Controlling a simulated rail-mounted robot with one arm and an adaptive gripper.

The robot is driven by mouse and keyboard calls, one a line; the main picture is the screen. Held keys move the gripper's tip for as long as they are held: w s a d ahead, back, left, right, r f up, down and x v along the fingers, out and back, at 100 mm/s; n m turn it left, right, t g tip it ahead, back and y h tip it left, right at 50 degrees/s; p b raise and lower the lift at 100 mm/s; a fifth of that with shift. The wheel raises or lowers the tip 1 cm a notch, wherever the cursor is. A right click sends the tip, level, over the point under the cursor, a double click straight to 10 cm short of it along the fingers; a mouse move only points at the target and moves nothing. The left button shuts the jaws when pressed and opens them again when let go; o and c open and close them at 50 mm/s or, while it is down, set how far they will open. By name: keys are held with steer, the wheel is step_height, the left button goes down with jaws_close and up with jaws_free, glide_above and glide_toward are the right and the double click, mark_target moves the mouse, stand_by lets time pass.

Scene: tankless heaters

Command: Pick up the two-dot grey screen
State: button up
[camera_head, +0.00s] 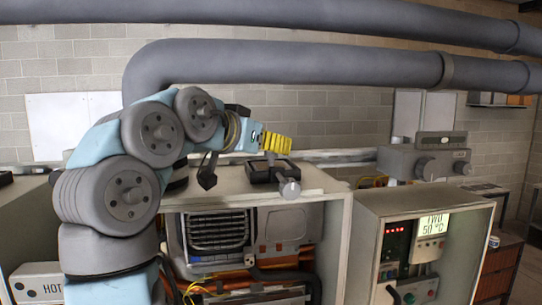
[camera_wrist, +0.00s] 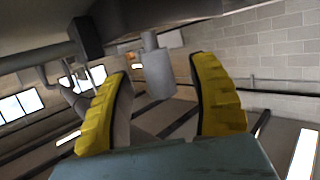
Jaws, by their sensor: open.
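My gripper (camera_head: 276,143) with yellow fingers is above the open heater cabinet, pointing right. In the wrist view my gripper (camera_wrist: 160,82) is open, its yellow fingers wide apart with nothing held between them. A lit display reading "TWO 50 °C" (camera_head: 434,225) sits in a pale housing inside the right cabinet, well to the right of and below my gripper. I cannot make out two dots on it, so I cannot tell whether it is the two-dot grey screen. A grey panel (camera_head: 285,224) is in the nearer cabinet, below my gripper.
A black device with a grey knob (camera_head: 289,187) lies on the nearer cabinet top, just below my gripper. Large grey pipes (camera_head: 300,62) cross above my arm. A "HOT" box (camera_head: 38,282) is at lower left.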

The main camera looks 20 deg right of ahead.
steer(key=shift+w+d+f, duration=0.2)
steer(key=shift+w+d, duration=0.15)
steer(key=shift+d, duration=0.25)
jaws_close()
